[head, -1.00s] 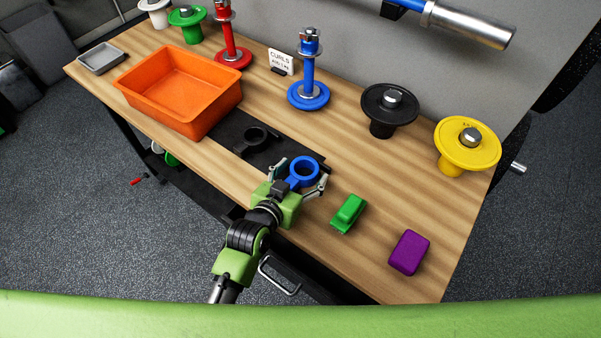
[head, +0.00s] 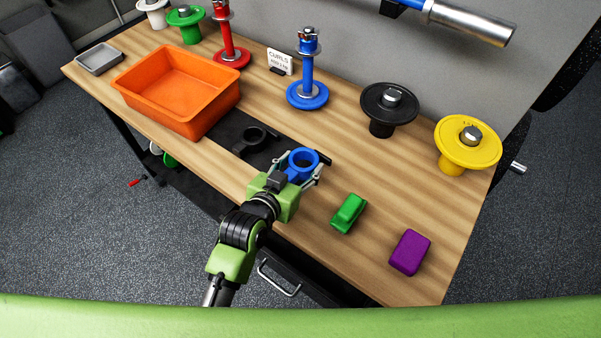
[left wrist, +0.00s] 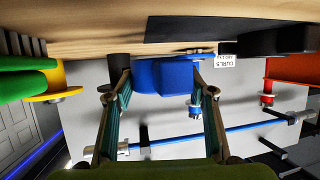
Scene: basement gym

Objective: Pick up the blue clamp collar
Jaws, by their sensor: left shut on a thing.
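The blue clamp collar (head: 303,161) is a ring with a thicker block on its near side. It is at the right end of a black mat (head: 223,128) on the wooden table. My left gripper (head: 299,175) reaches over the table's front edge and is shut on the collar, one finger on each side. In the left wrist view the collar's blue block (left wrist: 163,79) sits between the two fingers (left wrist: 165,92). Whether the collar touches the table is hard to tell. My right gripper is not in view.
A black collar (head: 256,138) lies on the mat to the left. An orange bin (head: 205,119) stands beyond it. A green block (head: 349,213) and a purple block (head: 410,252) lie to the right. Blue, black (head: 388,108) and yellow (head: 468,143) plate stands line the back.

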